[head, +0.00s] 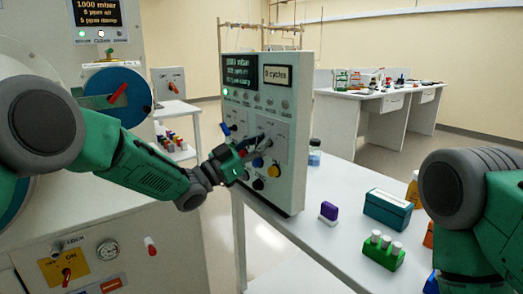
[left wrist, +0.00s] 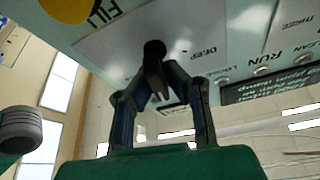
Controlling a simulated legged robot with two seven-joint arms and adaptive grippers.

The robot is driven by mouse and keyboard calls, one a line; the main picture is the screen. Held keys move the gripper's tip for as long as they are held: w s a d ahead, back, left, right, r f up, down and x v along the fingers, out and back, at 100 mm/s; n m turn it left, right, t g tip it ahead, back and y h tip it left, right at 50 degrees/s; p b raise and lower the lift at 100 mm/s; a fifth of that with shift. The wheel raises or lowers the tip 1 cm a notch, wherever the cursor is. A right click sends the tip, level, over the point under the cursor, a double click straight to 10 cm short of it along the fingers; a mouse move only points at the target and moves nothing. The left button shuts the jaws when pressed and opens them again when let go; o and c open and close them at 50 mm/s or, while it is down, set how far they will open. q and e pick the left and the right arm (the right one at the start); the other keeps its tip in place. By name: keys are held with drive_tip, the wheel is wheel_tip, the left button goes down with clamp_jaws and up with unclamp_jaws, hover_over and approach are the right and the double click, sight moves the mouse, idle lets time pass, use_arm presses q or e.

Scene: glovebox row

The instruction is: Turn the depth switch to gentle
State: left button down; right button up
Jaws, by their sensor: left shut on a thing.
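A control panel box (head: 290,110) stands upright on the bench, with a display, lamps, knobs and switches on its face. My left gripper (head: 246,148) reaches the middle of that face from the left. In the left wrist view its two fingers (left wrist: 164,88) close around a black switch lever (left wrist: 154,52) on a light plate. The word DEEP is printed beside this lever; I cannot read a gentle label. The fingers hide part of the lever. My right arm shows at the right edge, but its gripper is out of view.
On the bench are a purple-capped block (head: 328,212), a teal box (head: 388,209) and a green rack (head: 383,251). A large cabinet stands at left.

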use_arm(q)
drive_tip(key=shift+f+m+g+b, duration=0.15)
drive_tip(key=shift+m+g+b, duration=0.25)
drive_tip(key=shift+m, duration=0.4)
drive_tip(key=c, duration=1.6)
unclamp_jaws()
drive_tip(key=shift+s, duration=0.1)
drive_tip(key=shift+a, duration=0.15)
drive_tip(key=v, duration=1.2)
drive_tip(key=shift+f, duration=0.15)
